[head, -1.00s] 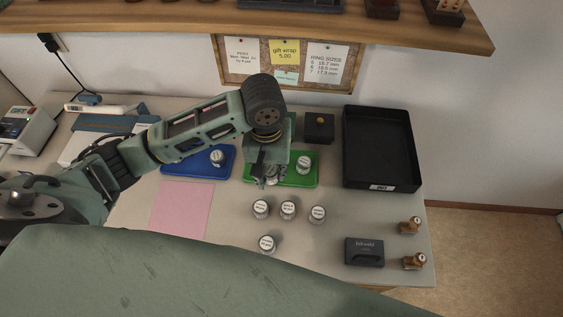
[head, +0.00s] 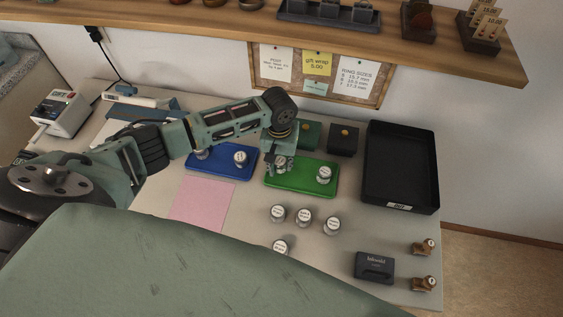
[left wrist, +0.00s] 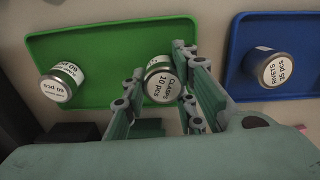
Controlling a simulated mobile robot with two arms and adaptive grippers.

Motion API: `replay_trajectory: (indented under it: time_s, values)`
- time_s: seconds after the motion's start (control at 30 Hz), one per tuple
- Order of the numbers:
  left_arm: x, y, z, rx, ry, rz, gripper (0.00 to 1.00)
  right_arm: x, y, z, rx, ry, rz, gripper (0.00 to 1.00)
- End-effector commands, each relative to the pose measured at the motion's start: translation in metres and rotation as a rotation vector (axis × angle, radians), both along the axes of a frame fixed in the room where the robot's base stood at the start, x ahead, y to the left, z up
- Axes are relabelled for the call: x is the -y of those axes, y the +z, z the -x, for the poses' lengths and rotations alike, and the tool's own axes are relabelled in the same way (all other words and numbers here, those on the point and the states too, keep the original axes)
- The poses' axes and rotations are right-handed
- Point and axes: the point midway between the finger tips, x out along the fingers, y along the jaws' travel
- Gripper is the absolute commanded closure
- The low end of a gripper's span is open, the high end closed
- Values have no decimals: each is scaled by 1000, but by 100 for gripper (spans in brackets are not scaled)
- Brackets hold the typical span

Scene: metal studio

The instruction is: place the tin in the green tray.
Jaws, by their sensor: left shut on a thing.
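The tin (left wrist: 163,80), labelled "CLASPS 10 pcs", is between the fingers of my left gripper (left wrist: 170,92), which is shut on it. In the head view the left gripper (head: 278,166) is over the left part of the green tray (head: 300,187), and the tin shows only partly there. I cannot tell whether the tin touches the tray floor. Another labelled tin (head: 324,175) stands on the right side of the green tray; it also shows in the left wrist view (left wrist: 61,82). My right gripper is not in view.
A blue tray (head: 222,172) with tins lies left of the green one. Several tins (head: 304,217) stand in front. A black tray (head: 402,170) is at right, dark boxes (head: 343,139) behind. A wooden shelf (head: 220,28) overhangs the back. A pink sheet (head: 203,203) lies front left.

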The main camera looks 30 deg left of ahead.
Motion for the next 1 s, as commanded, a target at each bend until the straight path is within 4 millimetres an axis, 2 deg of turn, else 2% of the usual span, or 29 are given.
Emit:
replay_trajectory:
  time_s: [0.13,0.5,0.53,0.6,0.87,1.0]
  values:
    - [0,-11,-1,2,-1,-1,100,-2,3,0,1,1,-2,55]
    - [0,-16,0,2,-1,0,100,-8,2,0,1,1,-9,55]
    - [0,-15,0,2,-1,0,72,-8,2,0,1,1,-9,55]
    - [0,-15,0,2,-1,0,66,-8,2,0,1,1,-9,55]
    - [0,-15,0,2,-1,0,66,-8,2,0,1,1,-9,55]
    - [1,-8,-1,5,-1,2,66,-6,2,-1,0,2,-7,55]
